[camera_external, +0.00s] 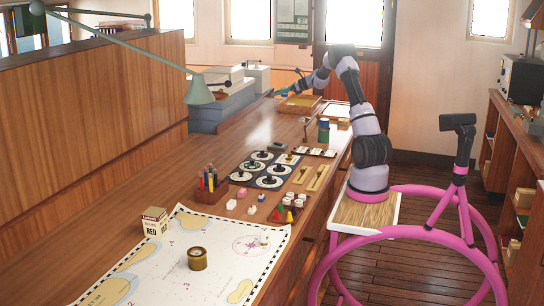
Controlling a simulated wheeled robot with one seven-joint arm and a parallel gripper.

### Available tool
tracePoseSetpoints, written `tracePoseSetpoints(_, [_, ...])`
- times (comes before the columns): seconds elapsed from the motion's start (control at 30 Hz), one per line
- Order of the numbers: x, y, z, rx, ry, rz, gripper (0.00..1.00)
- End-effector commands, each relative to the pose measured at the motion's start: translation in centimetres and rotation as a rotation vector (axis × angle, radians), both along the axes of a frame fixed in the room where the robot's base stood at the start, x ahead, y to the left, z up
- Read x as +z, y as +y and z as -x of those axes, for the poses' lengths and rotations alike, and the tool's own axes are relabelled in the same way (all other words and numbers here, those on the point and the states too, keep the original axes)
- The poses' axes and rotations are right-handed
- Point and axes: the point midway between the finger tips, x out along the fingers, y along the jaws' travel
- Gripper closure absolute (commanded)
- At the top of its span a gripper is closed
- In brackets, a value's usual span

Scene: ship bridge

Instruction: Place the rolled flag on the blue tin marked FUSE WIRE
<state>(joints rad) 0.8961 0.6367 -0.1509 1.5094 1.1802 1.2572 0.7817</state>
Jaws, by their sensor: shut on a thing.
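My arm reaches to the far end of the long wooden counter, where my gripper (292,91) is low over the counter near a shallow wooden tray. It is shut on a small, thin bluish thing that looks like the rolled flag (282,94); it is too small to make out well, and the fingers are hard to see. The gripper is well apart from this tin.
The wooden tray (299,104) is beside the gripper. A blue-grey console (220,105) stands to its left. Nearer are dial panels (268,168), a pen holder (211,190), and a chart (185,260) with a brass pot (197,259). A green lamp (199,91) overhangs the counter.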

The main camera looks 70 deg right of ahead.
Motion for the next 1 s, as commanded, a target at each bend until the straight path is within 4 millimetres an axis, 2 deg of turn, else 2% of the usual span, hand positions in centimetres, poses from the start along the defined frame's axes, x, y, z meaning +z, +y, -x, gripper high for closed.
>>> tracePoseSetpoints(0.03, [-0.1, -2.7, 1.7, -0.044, 0.002, 0.001, 1.00])
tracePoseSetpoints(0.2, [-0.3, -10.1, 7.4, -0.167, 0.007, 0.006, 1.00])
tracePoseSetpoints(0.3, [-0.4, -13.6, 10.6, -0.229, 0.009, 0.009, 1.00])
tracePoseSetpoints(0.4, [-0.5, -16.2, 13.3, -0.277, 0.012, 0.010, 1.00])
tracePoseSetpoints(0.67, [-0.6, -20.1, 17.8, -0.354, 0.016, 0.014, 1.00])
tracePoseSetpoints(1.0, [-5.5, -20.1, 17.9, -0.355, 0.018, 0.012, 1.00])
